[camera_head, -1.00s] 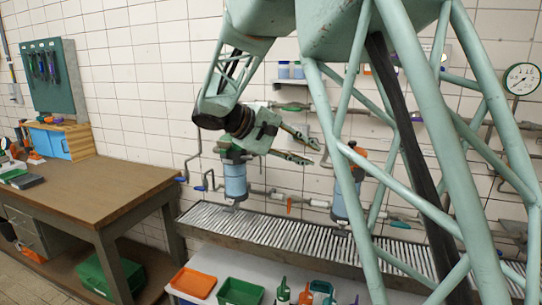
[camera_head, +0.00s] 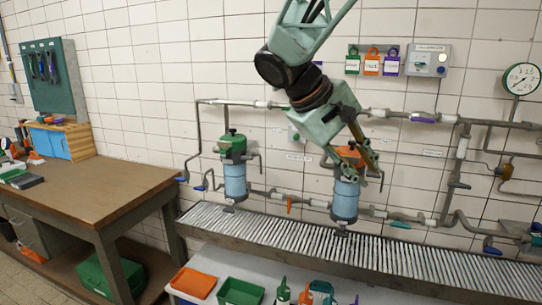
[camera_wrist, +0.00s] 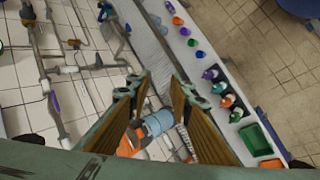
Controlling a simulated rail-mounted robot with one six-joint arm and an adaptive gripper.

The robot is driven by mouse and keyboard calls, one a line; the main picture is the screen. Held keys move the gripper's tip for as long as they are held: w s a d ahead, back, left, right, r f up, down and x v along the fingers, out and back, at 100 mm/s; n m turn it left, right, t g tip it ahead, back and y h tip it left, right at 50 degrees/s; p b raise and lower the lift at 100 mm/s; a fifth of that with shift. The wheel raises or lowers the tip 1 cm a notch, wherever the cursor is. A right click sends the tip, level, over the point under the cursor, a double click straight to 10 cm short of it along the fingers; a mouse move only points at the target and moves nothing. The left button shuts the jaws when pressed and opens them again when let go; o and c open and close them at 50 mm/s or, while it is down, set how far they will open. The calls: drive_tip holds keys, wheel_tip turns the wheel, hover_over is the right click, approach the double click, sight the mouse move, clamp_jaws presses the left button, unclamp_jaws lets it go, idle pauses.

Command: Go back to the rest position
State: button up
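My gripper (camera_head: 368,180) hangs from the arm in the middle right of the head view. Its fingers point down in front of the filter with the orange top (camera_head: 350,156) and blue bowl (camera_head: 345,200). In the wrist view my gripper (camera_wrist: 160,80) has its two wooden-faced fingers spread wide apart with nothing between the tips. The orange-topped filter (camera_wrist: 158,124) shows beyond and below the fingers there; I cannot tell how near it is. A second filter with a green top (camera_head: 232,145) stands to the left, clear of my gripper.
A wooden workbench (camera_head: 85,190) stands at the left. A slatted drain grate (camera_head: 290,236) runs below the pipes. Orange (camera_head: 194,283) and green (camera_head: 240,292) trays and several bottles sit on a white shelf in front. A pressure gauge (camera_head: 522,78) is at the right.

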drive_tip(key=s+d+m+y, duration=0.1)
drive_tip(key=s+y, duration=0.1)
drive_tip(key=s, duration=0.8)
drive_tip(key=s+d+m+y, duration=0.1)
drive_tip(key=s+d+y, duration=0.1)
drive_tip(key=s, duration=0.8)
drive_tip(key=s+a+f+m+y, duration=0.1)
drive_tip(key=s+a+f, duration=0.1)
drive_tip(key=s, duration=0.6)
drive_tip(key=s+a+f+m+t+y, duration=0.1)
drive_tip(key=s+a+f+y, duration=0.1)
drive_tip(key=s, duration=0.6)
drive_tip(key=shift+s+a+f+y, duration=0.3)
drive_tip(key=shift+f, duration=0.35)
